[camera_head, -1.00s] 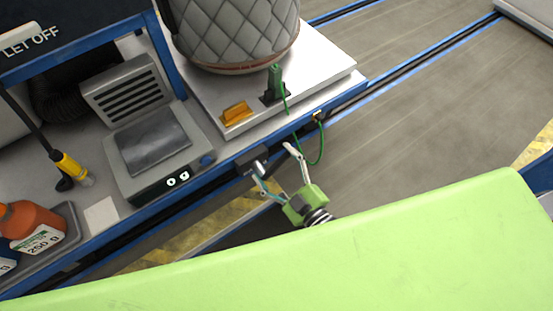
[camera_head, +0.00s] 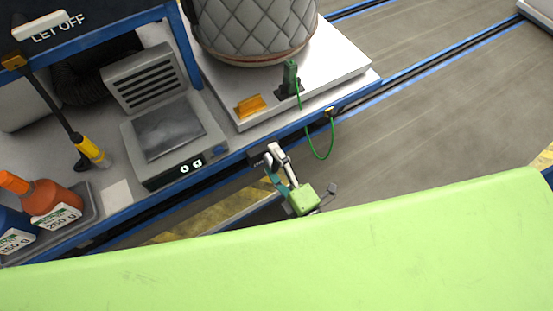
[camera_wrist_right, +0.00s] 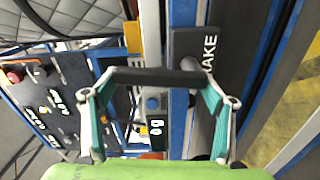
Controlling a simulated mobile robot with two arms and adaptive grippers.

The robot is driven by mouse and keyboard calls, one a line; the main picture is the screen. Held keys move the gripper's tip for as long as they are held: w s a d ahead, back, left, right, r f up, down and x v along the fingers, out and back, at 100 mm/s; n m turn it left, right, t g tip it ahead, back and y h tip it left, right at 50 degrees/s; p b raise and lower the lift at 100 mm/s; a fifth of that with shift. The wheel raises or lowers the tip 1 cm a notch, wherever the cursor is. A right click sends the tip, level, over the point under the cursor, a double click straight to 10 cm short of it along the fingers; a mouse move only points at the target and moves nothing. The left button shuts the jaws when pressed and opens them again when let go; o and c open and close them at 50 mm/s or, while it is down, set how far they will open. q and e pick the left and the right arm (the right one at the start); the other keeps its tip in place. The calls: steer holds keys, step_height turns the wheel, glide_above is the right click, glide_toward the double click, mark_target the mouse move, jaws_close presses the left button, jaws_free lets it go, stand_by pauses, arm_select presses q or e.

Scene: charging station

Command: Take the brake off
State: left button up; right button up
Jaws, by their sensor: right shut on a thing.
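The brake unit is a dark plate (camera_head: 256,161) on the front blue rail of the bench. In the right wrist view its plate (camera_wrist_right: 205,45) shows the letters "AKE". A grey round brake lever (camera_wrist_right: 198,125) shows beside the fingers there. My right gripper (camera_head: 274,160), light green with teal and grey fingers, is at the brake unit. Its fingertips (camera_wrist_right: 160,77) are shut on the lever, though the contact itself is partly hidden by the dark pads. My left gripper is not in view.
A scale (camera_head: 172,135) stands on the bench behind the rail. A quilted grey vessel (camera_head: 255,30) sits on a white platform with an orange block (camera_head: 250,105) and a green cable (camera_head: 332,145).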

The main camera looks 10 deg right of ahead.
steer(key=shift+s+a+n, duration=0.1)
steer(key=shift+a+n, duration=0.2)
steer(key=shift+n, duration=0.4)
steer(key=shift+f, duration=0.1)
steer(key=o, duration=1.6)
steer(key=v, duration=1.2)
